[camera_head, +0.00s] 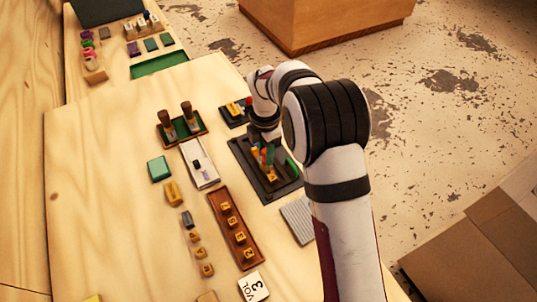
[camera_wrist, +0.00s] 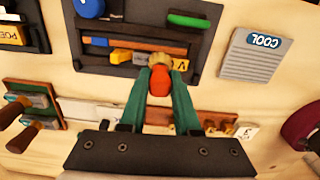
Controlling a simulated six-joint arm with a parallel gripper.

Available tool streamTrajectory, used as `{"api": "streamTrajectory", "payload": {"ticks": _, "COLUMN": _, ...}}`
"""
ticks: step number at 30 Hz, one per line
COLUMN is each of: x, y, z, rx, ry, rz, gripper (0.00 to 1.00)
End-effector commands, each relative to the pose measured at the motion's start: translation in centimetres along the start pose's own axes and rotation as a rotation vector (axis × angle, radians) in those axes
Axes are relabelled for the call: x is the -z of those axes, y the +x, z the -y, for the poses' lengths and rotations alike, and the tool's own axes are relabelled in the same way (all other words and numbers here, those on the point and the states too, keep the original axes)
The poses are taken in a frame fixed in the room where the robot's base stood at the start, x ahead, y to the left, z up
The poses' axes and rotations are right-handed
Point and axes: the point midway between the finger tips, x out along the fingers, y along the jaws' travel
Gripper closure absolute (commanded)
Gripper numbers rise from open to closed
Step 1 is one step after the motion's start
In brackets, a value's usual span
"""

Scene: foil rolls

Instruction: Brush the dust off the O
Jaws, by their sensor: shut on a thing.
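My gripper (camera_wrist: 159,88) has green fingers and is shut on a small brush-like tool (camera_wrist: 159,80) with a red-orange body and a tan end. In the head view my gripper (camera_head: 266,158) is over the dark tool tray (camera_head: 282,190), partly hidden by my arm. In the wrist view the tool's tan end overlaps the near edge of this tray (camera_wrist: 215,60), beside a yellow block (camera_wrist: 180,64) with a dark letter. Whether the tool touches anything is unclear. I cannot make out an O or dust on any block.
The brown wooden rack (camera_head: 240,250) holds several yellow character blocks. A white tray (camera_head: 200,165), a grey ridged pad (camera_head: 298,218) and a stand with two brown-handled tools (camera_head: 180,136) are nearby. A small dark tray (camera_head: 235,114) lies behind.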

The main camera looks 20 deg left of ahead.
Motion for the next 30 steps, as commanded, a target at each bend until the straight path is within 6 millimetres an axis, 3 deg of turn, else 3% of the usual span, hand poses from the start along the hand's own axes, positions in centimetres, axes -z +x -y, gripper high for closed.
{"api": "streamTrajectory", "payload": {"ticks": 13, "x": 0.1, "y": -0.4, "z": 3.6, "rx": 0.001, "ry": 0.001, "rz": 0.0, "gripper": 1.0}}
{"api": "streamTrajectory", "payload": {"ticks": 15, "x": 0.1, "y": -2.1, "z": 3.5, "rx": -0.003, "ry": 0.002, "rz": 0.0, "gripper": 1.0}}
{"api": "streamTrajectory", "payload": {"ticks": 30, "x": 0.1, "y": -6.5, "z": 3.5, "rx": 0.0, "ry": 0.0, "rz": 0.0, "gripper": 1.0}}
